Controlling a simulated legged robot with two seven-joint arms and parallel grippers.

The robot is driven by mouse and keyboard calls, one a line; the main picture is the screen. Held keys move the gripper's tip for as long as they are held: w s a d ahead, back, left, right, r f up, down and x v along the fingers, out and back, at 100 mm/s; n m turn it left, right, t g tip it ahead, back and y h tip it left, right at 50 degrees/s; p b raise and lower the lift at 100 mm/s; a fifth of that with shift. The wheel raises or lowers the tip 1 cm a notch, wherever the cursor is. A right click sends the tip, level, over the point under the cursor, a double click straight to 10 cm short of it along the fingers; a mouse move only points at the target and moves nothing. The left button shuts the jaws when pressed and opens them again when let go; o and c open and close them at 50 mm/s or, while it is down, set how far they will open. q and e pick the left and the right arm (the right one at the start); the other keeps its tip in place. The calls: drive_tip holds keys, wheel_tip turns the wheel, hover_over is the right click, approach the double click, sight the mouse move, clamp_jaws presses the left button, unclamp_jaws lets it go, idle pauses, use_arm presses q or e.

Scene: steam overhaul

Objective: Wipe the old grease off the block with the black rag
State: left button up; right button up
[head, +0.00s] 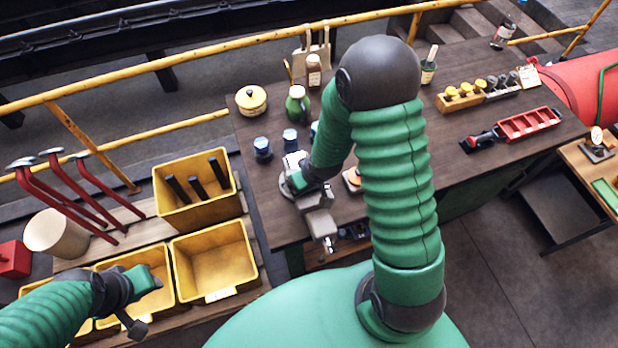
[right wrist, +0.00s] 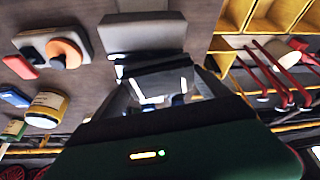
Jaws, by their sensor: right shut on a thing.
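My right gripper (head: 292,184) reaches down at the grey vice (head: 318,222) on the dark bench. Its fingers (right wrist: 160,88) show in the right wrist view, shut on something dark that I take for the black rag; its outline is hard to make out. A pale grey metal block (head: 294,160) shows right behind this gripper, partly hidden by it. A bright metal face (right wrist: 160,84) shows between the fingers. I cannot make out the grease, or whether the rag touches the block. My left gripper (head: 150,280) hangs over the yellow bins, with no object seen in it; its finger gap is unclear.
Yellow bins (head: 215,262) stand left of the bench. A red tray (head: 528,124) lies at right. The bench between the right arm and the tray is mostly clear.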

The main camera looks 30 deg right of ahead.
drive_tip(key=shift+s+d+p, duration=0.2)
drive_tip(key=shift+d, duration=0.3)
drive_tip(key=shift+s+d+p, duration=0.2)
drive_tip(key=shift+d, duration=0.7)
drive_tip(key=shift+s+d+f, duration=0.1)
drive_tip(key=shift+d, duration=0.2)
drive_tip(key=shift+a, duration=0.45)
drive_tip(key=shift+w+a, duration=0.35)
drive_tip(key=shift+a, duration=0.35)
use_arm(q)
drive_tip(key=shift+w+d+r, duration=0.1)
drive_tip(key=shift+w+r, duration=0.05)
drive_tip(key=shift+w, duration=0.05)
use_arm(e)
drive_tip(key=shift+w+a, duration=0.2)
drive_tip(key=shift+a, duration=0.35)
drive_tip(key=r+p, duration=0.2)
drive_tip(key=d+r+p, duration=0.1)
drive_tip(key=r+p, duration=0.1)
drive_tip(key=r, duration=0.1)
drive_tip(key=d+r+p, duration=0.1)
drive_tip(key=r+p, duration=0.1)
drive_tip(key=shift+s+r, duration=0.2)
drive_tip(key=shift+r, duration=0.1)
use_arm(q)
drive_tip(key=w+v, duration=0.1)
drive_tip(key=v, duration=0.5)
drive_tip(key=shift+r, duration=0.45)
use_arm(e)
drive_tip(key=shift+f, duration=0.1)
